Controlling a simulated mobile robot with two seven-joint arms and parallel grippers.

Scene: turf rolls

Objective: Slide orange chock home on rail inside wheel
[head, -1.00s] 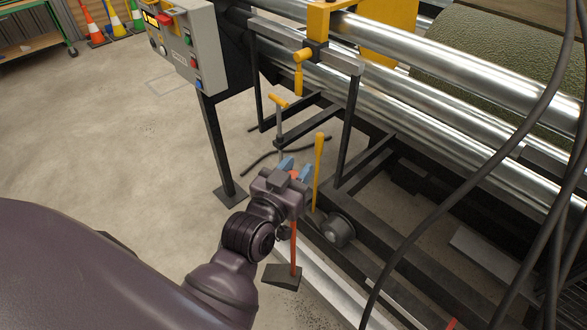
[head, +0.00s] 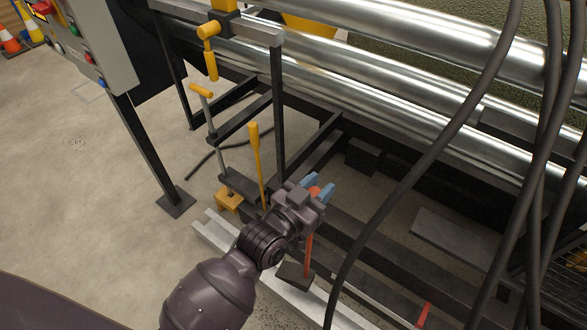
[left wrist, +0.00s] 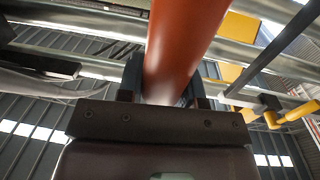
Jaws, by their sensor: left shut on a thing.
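The chock is an orange-red upright handle (head: 309,256) with a dark wedge block (head: 295,277) at its foot. My left gripper (head: 316,190), with blue fingertips, is shut around the top of the handle. In the left wrist view the orange-red handle (left wrist: 178,50) fills the space between the fingers. The pale metal rail (head: 216,236) runs along the floor from upper left to lower right. The block overlaps the rail in the picture; I cannot tell if it touches it. The wheel is not visible now, probably behind my arm. My right gripper is not in view.
A yellow lever (head: 256,165) stands just left of my gripper. A yellow-handled crank (head: 202,90) rises behind a yellow block (head: 228,200). The control box post (head: 148,145) stands left. Dark cables (head: 425,160) hang at right. Open floor lies at left.

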